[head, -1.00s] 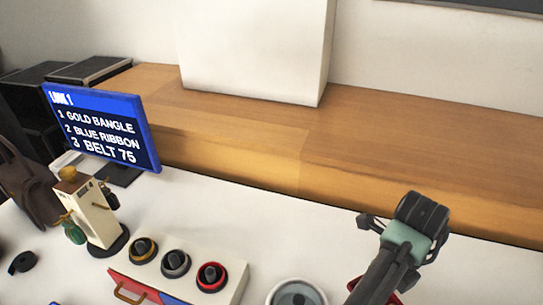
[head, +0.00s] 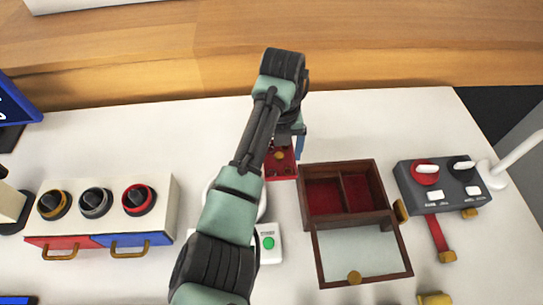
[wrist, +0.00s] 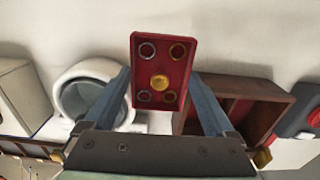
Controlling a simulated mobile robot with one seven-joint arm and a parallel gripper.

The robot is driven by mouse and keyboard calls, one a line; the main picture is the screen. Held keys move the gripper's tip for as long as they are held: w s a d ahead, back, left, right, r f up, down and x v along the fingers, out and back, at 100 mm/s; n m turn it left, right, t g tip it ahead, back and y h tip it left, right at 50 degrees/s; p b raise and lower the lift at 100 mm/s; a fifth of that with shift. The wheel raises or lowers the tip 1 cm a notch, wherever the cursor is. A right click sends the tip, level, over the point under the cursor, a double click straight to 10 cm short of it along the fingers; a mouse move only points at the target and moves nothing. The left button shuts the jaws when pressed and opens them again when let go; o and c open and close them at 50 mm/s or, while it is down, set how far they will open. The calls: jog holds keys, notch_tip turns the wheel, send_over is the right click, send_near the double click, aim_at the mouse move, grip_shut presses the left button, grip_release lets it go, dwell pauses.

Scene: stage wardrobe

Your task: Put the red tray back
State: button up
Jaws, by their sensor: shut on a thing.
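The red tray (head: 282,164) is a small flat rectangle with a gold knob and ring-shaped spots near its corners. It also shows in the wrist view (wrist: 162,54). My gripper (wrist: 161,88) is shut on it, with one blue finger along each side. In the head view my gripper (head: 289,146) is left of and slightly behind a dark wooden box (head: 376,176), and my arm hides part of it. The box is open, with two red-lined compartments and its glass lid (head: 362,252) laid toward the front. The tray is outside the box; its height is hard to judge.
A grey unit with knobs (head: 440,184) stands right of the box. A white round dish (wrist: 88,95) is left of the tray, mostly behind my arm in the head view. A white unit with three dials (head: 97,204) is at the left. The table behind the box is clear.

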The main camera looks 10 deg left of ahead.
aim_at(279, 161)
jog(key=shift+f+b, duration=0.3)
jog(key=shift+f, duration=2.55)
jog(key=shift+f, duration=0.15)
jog(key=o, duration=1.1)
notch_tip(279, 161, up, 12)
jog(key=shift+r+p, duration=0.15)
jog(key=shift+p, duration=0.5)
